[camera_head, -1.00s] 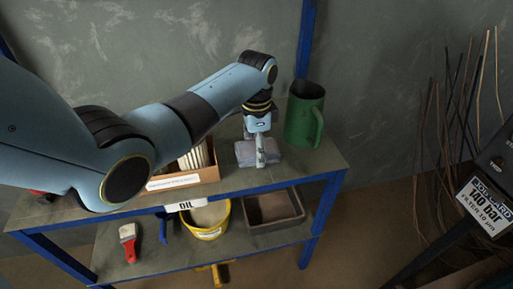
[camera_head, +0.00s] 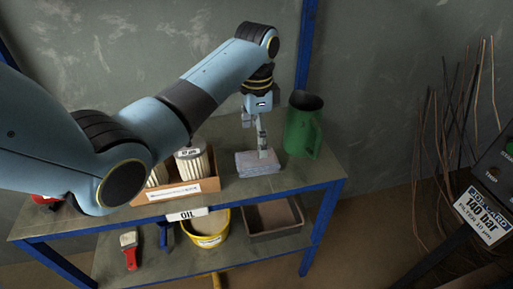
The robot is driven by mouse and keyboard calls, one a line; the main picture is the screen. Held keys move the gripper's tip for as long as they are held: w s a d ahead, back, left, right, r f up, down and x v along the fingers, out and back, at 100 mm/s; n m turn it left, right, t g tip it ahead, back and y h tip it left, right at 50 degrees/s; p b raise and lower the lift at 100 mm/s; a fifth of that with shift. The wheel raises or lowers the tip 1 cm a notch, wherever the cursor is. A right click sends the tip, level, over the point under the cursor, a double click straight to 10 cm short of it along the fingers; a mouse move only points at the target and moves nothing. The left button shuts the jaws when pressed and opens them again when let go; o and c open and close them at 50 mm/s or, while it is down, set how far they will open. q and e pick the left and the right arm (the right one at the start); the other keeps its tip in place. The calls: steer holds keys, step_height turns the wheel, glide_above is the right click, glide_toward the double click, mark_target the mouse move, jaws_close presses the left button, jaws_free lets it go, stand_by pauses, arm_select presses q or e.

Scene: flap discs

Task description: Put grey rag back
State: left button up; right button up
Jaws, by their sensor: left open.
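The grey rag (camera_head: 258,163) lies folded flat on the upper shelf, right of the filter box. My left gripper (camera_head: 262,150) points down over the rag, its fingertips just above or at the rag's far part. It is open and does not hold the rag; whether the tips touch the cloth I cannot tell. My right gripper is not in view.
A green jug (camera_head: 302,126) stands close right of my left gripper. A cardboard box (camera_head: 180,191) with white filters is left of the rag. The lower shelf holds a yellow bucket (camera_head: 207,240), a brown tray (camera_head: 272,232) and a red-handled brush (camera_head: 130,258).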

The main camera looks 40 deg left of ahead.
mark_target(256, 157)
arm_select(q)
step_height(256, 157, up, 4)
stand_by(0.6)
